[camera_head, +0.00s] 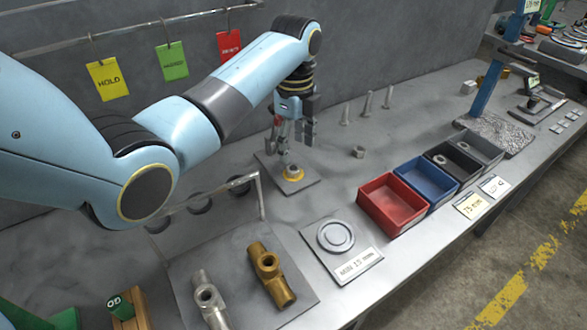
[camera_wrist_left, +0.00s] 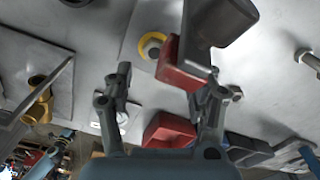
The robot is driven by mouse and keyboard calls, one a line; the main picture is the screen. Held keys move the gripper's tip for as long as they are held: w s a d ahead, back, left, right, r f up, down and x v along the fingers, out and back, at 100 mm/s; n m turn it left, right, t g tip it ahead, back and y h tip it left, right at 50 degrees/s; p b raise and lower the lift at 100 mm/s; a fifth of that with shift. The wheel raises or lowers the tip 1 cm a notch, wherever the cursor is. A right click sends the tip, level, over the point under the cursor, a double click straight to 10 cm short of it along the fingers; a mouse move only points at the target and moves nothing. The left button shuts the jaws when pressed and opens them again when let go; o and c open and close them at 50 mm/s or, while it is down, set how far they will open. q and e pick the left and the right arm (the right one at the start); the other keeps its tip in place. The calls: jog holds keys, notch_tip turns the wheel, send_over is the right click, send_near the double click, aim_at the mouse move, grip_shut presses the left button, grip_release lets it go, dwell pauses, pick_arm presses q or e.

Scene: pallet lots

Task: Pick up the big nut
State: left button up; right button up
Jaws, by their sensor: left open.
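A grey nut-like piece (camera_head: 292,171) sits in a yellow ring on a square grey plate (camera_head: 308,189) near the middle of the bench. The yellow ring (camera_wrist_left: 144,43) also shows in the left wrist view, partly hidden by a dark and red part. Another grey nut (camera_head: 359,152) lies loose on the bench, to the right of the plate. I cannot tell for sure which is the big nut. My left gripper (camera_head: 292,146) points down just above the plate, open, with nothing seen between its fingers (camera_wrist_left: 162,95). My right gripper is not in view.
Several upright bolts (camera_head: 366,105) stand behind the loose nut. A red bin (camera_head: 392,204), blue bin (camera_head: 428,181) and grey bins stand to the right. A wire rail (camera_head: 262,197) and brass fitting (camera_head: 268,270) are in front. Bench around the loose nut is clear.

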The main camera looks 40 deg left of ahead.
aim_at(293, 168)
pick_arm(q)
jog(key=f, duration=0.5)
jog(key=shift+s+f, duration=0.15)
jog(key=shift+s, duration=0.25)
jog(key=shift+f, duration=0.25)
jog(key=shift+d, duration=0.1)
jog(key=c, duration=0.6)
grip_shut()
jog(key=shift+r, duration=0.1)
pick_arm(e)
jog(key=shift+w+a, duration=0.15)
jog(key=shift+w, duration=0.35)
